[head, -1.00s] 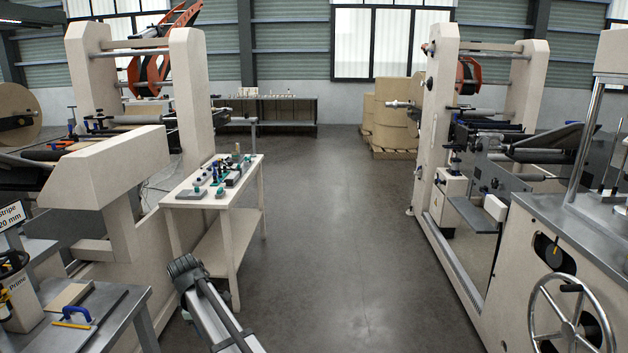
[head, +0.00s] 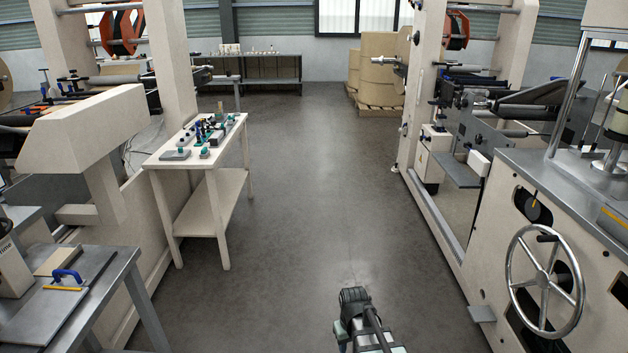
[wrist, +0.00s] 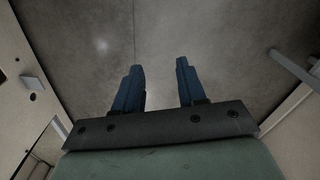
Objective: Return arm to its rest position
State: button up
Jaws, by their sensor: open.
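My gripper (wrist: 160,88) shows in the wrist view with its two blue fingers apart and nothing between them. Bare grey floor lies beyond the fingertips. In the head view my arm shows at the bottom, right of centre, over the aisle floor; the fingers cannot be made out there. The arm is clear of the machines on both sides.
A cream table (head: 187,158) with small parts stands left of the aisle. A steel bench (head: 75,290) is at the lower left. A machine with a handwheel (head: 545,280) stands at the right. Kraft rolls on pallets (head: 378,80) stand far back. The aisle floor (head: 310,190) is clear.

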jog(key=s+d+f+m, duration=0.2)
jog(key=s+d+m, duration=0.1)
jog(key=s+d, duration=0.3)
jog(key=s+f+g, duration=0.3)
jog(key=s+f, duration=0.7)
jog(key=s, duration=0.4)
jog(key=s+f+g, duration=0.4)
jog(key=s+f, duration=0.6)
jog(key=s, duration=0.5)
jog(key=shift+d+f, duration=0.2)
jog(key=shift+f, duration=0.2)
